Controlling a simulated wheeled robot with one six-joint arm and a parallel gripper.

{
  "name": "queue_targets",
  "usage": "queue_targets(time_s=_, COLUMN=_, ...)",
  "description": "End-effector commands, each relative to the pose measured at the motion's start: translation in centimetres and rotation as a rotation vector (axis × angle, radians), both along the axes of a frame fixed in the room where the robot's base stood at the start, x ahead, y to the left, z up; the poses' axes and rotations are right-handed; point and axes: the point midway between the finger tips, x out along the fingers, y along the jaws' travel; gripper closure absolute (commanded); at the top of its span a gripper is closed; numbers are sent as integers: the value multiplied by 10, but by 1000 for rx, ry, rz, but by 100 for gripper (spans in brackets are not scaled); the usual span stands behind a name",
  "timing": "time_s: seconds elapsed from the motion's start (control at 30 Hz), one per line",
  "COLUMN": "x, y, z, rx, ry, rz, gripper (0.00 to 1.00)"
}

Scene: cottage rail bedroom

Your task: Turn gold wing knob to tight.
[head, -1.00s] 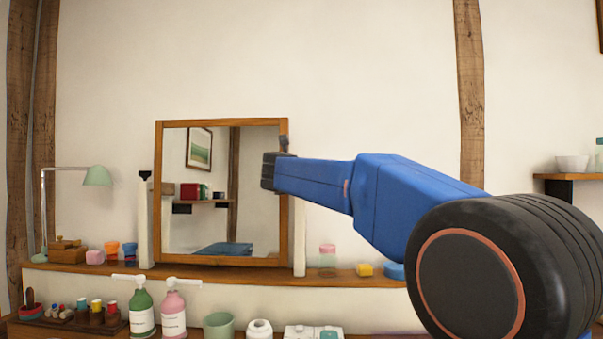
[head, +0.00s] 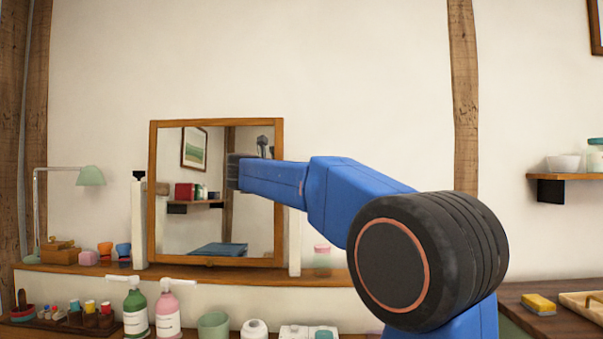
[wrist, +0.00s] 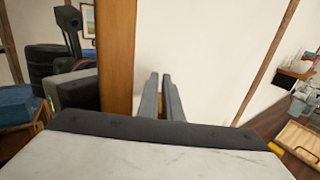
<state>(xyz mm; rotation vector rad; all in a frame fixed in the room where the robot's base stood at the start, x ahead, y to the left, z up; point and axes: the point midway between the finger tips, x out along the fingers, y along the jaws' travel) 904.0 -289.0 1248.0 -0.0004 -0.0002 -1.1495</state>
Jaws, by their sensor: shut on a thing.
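The mirror in its wooden frame (head: 279,190) stands on a ledge between two pale posts, the right one (head: 295,243) beside the frame. In the head view my blue arm reaches across the mirror's right side, and its dark end hides my fingertips. In the wrist view my gripper (wrist: 162,90) has its two grey fingers close together, just right of the wooden frame (wrist: 117,50). A small yellow-gold sliver, seemingly the gold wing knob (wrist: 160,105), shows between them, and they are shut on it. Its wings and turn angle are hidden.
Green and pink pump bottles (head: 135,312) stand below the ledge (head: 100,271), with a green cup (head: 213,325) to their right. A desk lamp (head: 90,176) is at left. A yellow sponge (head: 540,303) lies on the counter at right. The wall above the mirror is clear.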

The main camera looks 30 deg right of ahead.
Motion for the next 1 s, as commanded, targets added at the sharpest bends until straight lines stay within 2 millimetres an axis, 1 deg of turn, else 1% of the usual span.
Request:
queue_targets(time_s=0.17, x=0, y=0, z=-1, rx=1, ry=0, rz=1, gripper=100)
queue_targets(time_s=0.27, x=0, y=0, z=-1, rx=1, ry=0, rz=1, gripper=78)
queue_targets(time_s=0.3, x=0, y=0, z=-1, rx=1, ry=0, rz=1, gripper=76)
queue_targets(time_s=0.67, x=1, y=1, z=0, rx=0, ry=0, rz=11, gripper=76)
queue_targets(time_s=0.83, x=2, y=1, z=0, rx=0, ry=-1, rz=66, gripper=76)
queue_targets(time_s=1.0, x=5, y=3, z=0, rx=0, ry=-1, rz=167, gripper=76)
